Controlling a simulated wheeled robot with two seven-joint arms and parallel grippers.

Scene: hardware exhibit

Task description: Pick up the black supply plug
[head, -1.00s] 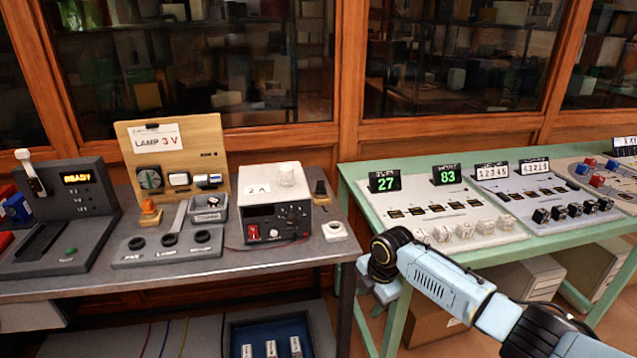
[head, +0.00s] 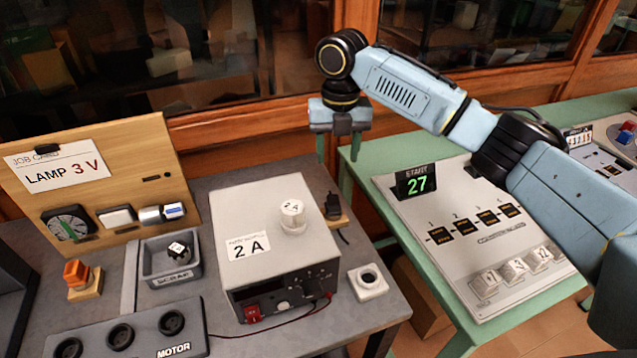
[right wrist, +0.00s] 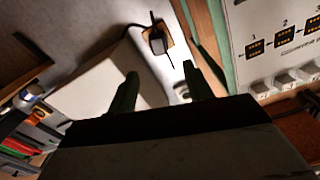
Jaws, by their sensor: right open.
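The black supply plug (head: 333,206) stands on a small wooden block (head: 343,220) on the grey table, just right of the white power supply (head: 268,225) marked 2 A. A dark cord runs from it. It also shows in the right wrist view (right wrist: 157,42), beyond the fingertips and roughly between them. My right gripper (head: 338,156) is open and empty, with its fingers pointing down, above and apart from the plug. The gripper also shows in the right wrist view (right wrist: 160,73). My left gripper is not in view.
A white socket block (head: 368,281) with a dark hole sits in front of the plug near the table's right edge. A red lead loops from the supply's front. A green table (head: 470,330) with a start panel stands to the right. Glazed cabinets (head: 230,45) stand behind.

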